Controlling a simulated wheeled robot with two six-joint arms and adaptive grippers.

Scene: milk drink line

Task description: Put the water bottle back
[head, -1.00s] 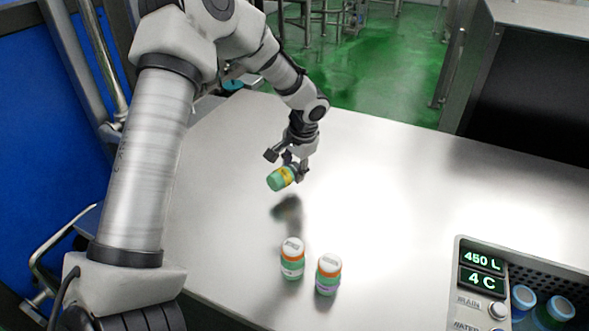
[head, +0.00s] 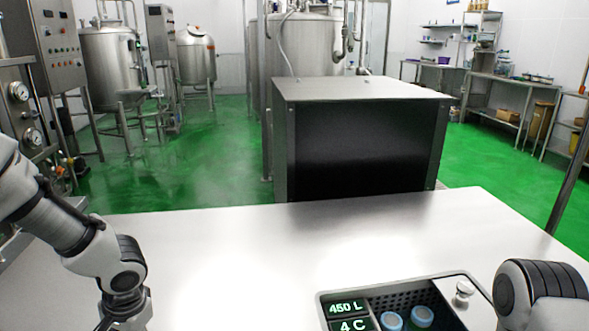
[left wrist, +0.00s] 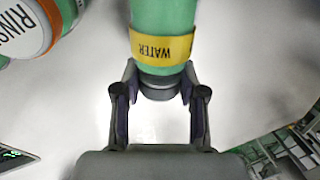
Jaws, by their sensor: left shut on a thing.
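The water bottle (left wrist: 163,18) is green with a yellow label reading WATER. In the left wrist view my left gripper (left wrist: 160,82) is shut on its dark end, and the other end runs out of the top of the picture. In the head view only my left wrist shows at the lower left; the fingers and the bottle are below the edge. My right arm shows at the lower right, its gripper out of view.
A bottle with an orange band and a label starting RINS (left wrist: 22,28) is at the upper left of the left wrist view. A recessed unit (head: 446,280) with 450 L and 4 C displays holds blue-capped bottles (head: 422,316). A black-fronted metal box (head: 360,150) stands behind the clear table (head: 240,250).

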